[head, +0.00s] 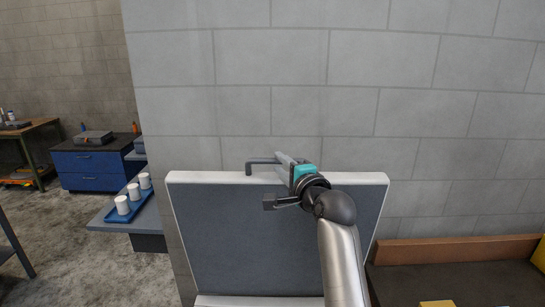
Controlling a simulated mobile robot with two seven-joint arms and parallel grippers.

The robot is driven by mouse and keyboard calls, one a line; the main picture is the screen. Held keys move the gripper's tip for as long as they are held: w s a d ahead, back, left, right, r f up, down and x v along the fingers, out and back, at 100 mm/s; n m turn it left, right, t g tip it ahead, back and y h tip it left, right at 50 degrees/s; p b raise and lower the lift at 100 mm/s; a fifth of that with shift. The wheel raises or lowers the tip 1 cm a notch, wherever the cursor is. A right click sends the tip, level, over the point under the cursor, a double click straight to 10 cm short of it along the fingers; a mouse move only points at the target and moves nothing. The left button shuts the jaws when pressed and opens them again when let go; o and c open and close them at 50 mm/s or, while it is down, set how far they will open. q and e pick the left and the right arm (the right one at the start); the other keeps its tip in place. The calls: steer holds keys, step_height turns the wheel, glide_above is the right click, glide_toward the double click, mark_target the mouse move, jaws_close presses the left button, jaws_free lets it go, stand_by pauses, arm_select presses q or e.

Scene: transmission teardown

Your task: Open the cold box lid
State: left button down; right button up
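The cold box lid (250,230) stands raised and nearly upright in front of the wall, showing a dark grey inner panel with a white rim. A dark grey bar handle (262,162) sticks up at its top edge. My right gripper (283,177), with a teal part, is at the lid's top edge beside the handle. Its wrist covers part of the panel. Whether its fingers are closed around the handle is unclear. The box body below is mostly out of view; a white edge (255,300) shows at the bottom. My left gripper is not in view.
A grey block wall (300,100) rises close behind the lid. At left, white cups (133,191) stand in a blue tray (150,198) on a grey surface. A blue cabinet (90,170) is farther back. A dark bench with a wooden back edge (455,249) is at right.

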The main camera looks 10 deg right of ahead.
steer(key=shift+x, duration=2.85)
steer(key=shift+c, duration=0.2)
jaws_close()
